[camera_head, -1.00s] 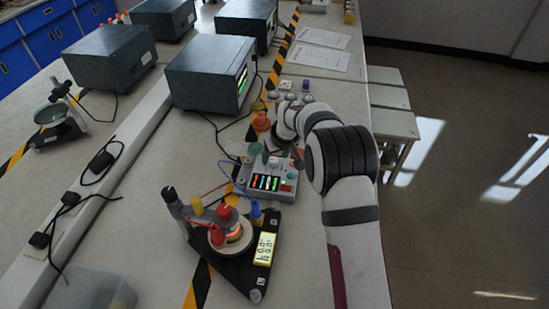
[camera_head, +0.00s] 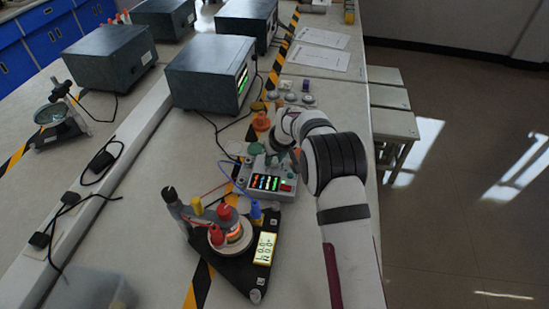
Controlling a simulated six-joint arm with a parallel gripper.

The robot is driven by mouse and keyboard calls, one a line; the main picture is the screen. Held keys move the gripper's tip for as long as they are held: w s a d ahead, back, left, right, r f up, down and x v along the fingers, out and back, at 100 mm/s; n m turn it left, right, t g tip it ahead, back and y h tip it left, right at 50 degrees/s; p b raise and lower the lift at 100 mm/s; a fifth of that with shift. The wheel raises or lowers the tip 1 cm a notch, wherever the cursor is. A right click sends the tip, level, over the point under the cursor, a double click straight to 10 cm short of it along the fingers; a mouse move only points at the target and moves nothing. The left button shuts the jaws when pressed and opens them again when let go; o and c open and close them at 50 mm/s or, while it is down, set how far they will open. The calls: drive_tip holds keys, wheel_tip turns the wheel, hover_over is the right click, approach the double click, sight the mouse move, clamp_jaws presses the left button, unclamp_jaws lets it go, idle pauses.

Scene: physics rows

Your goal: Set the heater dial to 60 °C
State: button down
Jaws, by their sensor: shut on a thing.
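The grey control box (camera_head: 280,194) stands on the bench near the middle of the head view. Its front has a dark panel with lit coloured figures (camera_head: 265,183), too small to read, and a red part (camera_head: 287,186) beside it. My gripper (camera_head: 272,158) is at the top of this box, pointing down. It is shut on what seems to be the heater dial. The dial and its setting are hidden behind my gripper and wrist.
In front of the box is a black triangular stand (camera_head: 238,278) with a white disc, red and blue parts, and a lit yellow display (camera_head: 265,248). Cables run left of the box. A dark instrument case (camera_head: 205,75) stands behind. The bench's right edge is beside my arm.

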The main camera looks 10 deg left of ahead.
drive_tip(key=shift+m, duration=0.3)
drive_tip(key=m+h, duration=0.1)
drive_tip(key=m, duration=0.2)
drive_tip(key=shift+a+t, duration=0.15)
drive_tip(key=shift+t, duration=0.25)
drive_tip(key=shift+a+m+h, duration=0.1)
drive_tip(key=shift+m+h, duration=0.45)
drive_tip(key=shift+m, duration=0.75)
drive_tip(key=shift+m+h, duration=0.55)
drive_tip(key=shift+m, duration=0.75)
drive_tip(key=c, duration=0.5)
unclamp_jaws()
drive_tip(key=shift+c, duration=0.2)
drive_tip(key=shift+r, duration=0.1)
